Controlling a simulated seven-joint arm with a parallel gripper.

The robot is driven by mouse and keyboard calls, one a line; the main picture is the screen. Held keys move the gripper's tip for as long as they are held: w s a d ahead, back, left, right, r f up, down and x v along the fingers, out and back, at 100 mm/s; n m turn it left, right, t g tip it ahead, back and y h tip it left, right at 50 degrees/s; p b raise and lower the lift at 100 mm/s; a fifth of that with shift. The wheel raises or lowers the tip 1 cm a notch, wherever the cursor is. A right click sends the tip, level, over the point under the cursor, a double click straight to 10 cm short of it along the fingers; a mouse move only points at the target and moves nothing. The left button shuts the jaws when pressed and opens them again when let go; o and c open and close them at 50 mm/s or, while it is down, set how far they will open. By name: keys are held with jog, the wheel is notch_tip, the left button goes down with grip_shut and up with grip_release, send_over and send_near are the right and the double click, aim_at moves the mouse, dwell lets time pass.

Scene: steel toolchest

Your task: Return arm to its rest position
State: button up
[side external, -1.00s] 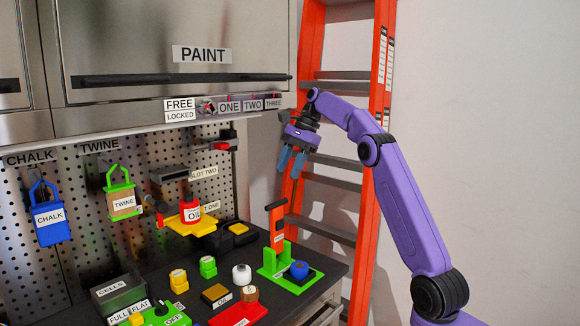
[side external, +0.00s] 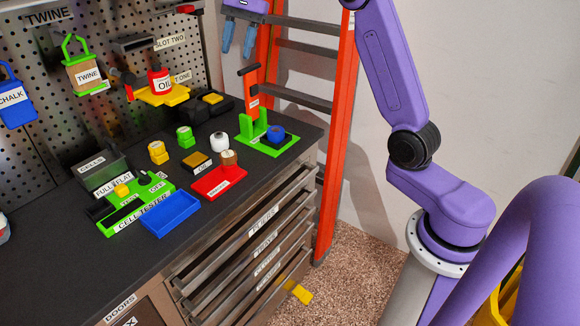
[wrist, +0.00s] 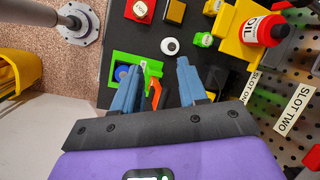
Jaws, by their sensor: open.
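My gripper (side external: 238,38) is at the top of the side external view, in front of the orange ladder and above the back right corner of the bench. Its two blue fingers stand apart with nothing between them. In the wrist view my gripper (wrist: 155,85) is also open and empty, with the bench below it. My purple arm rises from its base at the right of the side external view, and its upper part runs out of the top of the frame.
The orange ladder (side external: 341,120) stands behind the gripper. Below are a green stand (side external: 272,142) with a blue ring, a red tray (side external: 219,182), a blue tray (side external: 171,214) and a red oil can (side external: 159,80) on a yellow holder. Drawers (side external: 262,227) line the bench front.

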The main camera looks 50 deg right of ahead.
jog(key=s+a+f+n+g+h, duration=0.1)
jog(key=s+a+f+n, duration=0.2)
jog(key=s+a+n, duration=0.5)
jog(key=s+a+f+n+h, duration=0.1)
jog(key=s+a+f+n, duration=0.3)
jog(key=s, duration=0.6)
jog(key=s+d+f+n, duration=0.1)
jog(key=s+f+n, duration=0.2)
jog(key=s, duration=0.4)
jog(key=s+d+f+n+h, duration=0.1)
jog(key=s+f+n, duration=0.2)
jog(key=s+n, duration=0.2)
jog(key=s+d+f+n, duration=0.1)
jog(key=s+f+n, duration=0.1)
jog(key=s+n, duration=0.3)
jog(key=s, duration=0.4)
jog(key=shift+s+d+f+h, duration=0.15)
jog(key=shift+f+h, duration=0.25)
